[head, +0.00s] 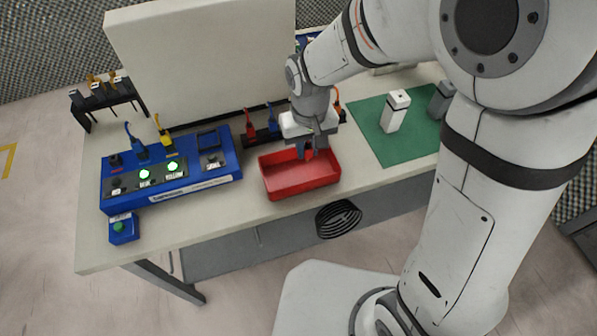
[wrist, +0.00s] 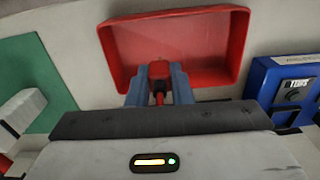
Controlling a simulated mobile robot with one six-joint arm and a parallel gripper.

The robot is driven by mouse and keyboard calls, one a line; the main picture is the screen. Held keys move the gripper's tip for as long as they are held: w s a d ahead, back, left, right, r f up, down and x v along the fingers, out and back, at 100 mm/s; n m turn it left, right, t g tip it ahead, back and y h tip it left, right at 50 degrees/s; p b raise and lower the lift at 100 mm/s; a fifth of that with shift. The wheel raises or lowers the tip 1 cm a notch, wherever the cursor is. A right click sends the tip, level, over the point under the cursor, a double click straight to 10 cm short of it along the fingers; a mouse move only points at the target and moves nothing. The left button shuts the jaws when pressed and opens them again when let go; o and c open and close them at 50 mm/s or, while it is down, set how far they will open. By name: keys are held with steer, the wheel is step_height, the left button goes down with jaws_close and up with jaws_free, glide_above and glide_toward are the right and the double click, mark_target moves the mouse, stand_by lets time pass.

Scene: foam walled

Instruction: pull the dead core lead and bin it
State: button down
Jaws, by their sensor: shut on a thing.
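My gripper (head: 312,150) is shut on a red lead and holds it over the red bin (head: 285,190). In the wrist view the red lead (wrist: 159,70) sits between the blue-grey fingertips (wrist: 158,88), with the bin (wrist: 240,50) behind it. The blue test box (head: 190,186) stands on the left of the table; it also shows in the wrist view (wrist: 268,78). A blue lead (head: 140,150) and a yellow lead (head: 162,136) stand in it. Two of its lamps glow green; the leftmost lamp (head: 117,186) is dark. The bin looks empty where visible.
A black rack (head: 260,140) with red and blue leads stands behind the bin. Another rack (head: 108,98) is at the back left. A tall pale panel (head: 200,65) stands behind. A green mat (head: 365,130) at right bears a white block (head: 395,112) and a grey block (head: 441,100).

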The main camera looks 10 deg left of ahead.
mark_target(307, 157)
step_height(307, 157, down, 4)
steer(key=shift+r+b, duration=0.2)
steer(key=shift+b, duration=0.75)
steer(key=shift+s, duration=0.1)
steer(key=c, duration=1.2)
jaws_free()
steer(key=shift+r, duration=0.15)
step_height(307, 157, up, 8)
steer(key=shift+f, duration=0.2)
steer(key=s+d+r+m+t, duration=0.1)
steer(key=s+d+m, duration=0.1)
steer(key=d, duration=0.5)
steer(key=s+d+r+m+t, duration=0.1)
steer(key=s+d+r+m, duration=0.1)
steer(key=d, duration=0.6)
steer(key=s+d+r+m, duration=0.1)
steer(key=s+d, duration=0.3)
steer(key=d, duration=0.4)
steer(key=shift+d+r+m+t, duration=0.15)
steer(key=shift+r+m+t, duration=0.25)
steer(key=shift+r, duration=0.3)
